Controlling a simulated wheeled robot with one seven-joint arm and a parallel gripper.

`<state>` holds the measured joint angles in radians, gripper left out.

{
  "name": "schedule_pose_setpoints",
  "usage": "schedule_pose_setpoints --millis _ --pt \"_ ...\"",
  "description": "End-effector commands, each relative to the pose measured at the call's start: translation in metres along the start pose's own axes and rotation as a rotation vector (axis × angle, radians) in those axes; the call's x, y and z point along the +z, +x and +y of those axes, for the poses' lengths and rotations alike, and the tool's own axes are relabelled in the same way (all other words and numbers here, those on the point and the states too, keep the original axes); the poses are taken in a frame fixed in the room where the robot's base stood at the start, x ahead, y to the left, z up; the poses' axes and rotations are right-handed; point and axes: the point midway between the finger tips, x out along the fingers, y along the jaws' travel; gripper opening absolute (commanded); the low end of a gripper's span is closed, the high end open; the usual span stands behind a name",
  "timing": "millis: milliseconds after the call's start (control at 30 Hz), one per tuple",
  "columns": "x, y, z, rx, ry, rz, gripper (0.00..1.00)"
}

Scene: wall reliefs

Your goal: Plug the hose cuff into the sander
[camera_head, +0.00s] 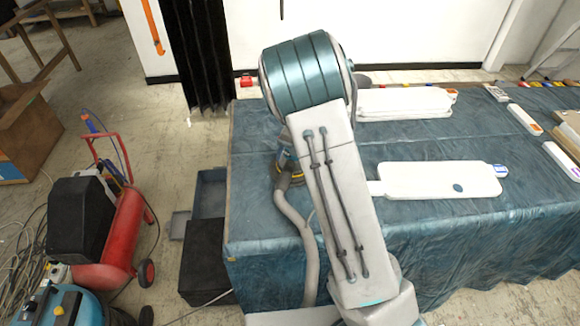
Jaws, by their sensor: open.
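A grey hose (308,245) runs up along the left side of my arm, at the left end of the covered table. At its upper end is a dark part with yellow bands (289,180), partly hidden by my arm. I cannot tell whether this is the hose cuff or part of a tool, or whether it is joined to anything. I cannot make out the sander for certain. My raised arm crosses the middle of the picture and covers much of that spot. My gripper does not show.
A blue cloth covers the long table (330,215). A white flat piece with a blue oval (430,180) lies on its right half, with a white slab (405,104) behind. Small boxes line the far right. A red compressor (122,230) and a dark box (207,262) stand left on the floor.

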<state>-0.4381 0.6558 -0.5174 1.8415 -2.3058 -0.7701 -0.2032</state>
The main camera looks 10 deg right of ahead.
Motion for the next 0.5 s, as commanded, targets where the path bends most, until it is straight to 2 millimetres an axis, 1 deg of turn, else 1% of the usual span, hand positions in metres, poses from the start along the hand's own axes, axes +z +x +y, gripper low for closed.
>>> schedule_pose_setpoints --millis 100,367,400,467,500 --pt "-0.0001 -0.0052 0.0 0.0 0.0 0.0 0.63" --pt "-0.0001 -0.0055 -0.0002 0.0 0.0 0.0 0.63" --pt "0.0 -0.0056 -0.0001 0.0 0.001 0.0 0.51" --pt "0.0007 -0.0066 0.0007 0.006 0.006 -0.005 0.35" --pt "0.0018 -0.0083 0.002 0.014 0.014 -0.013 0.24"
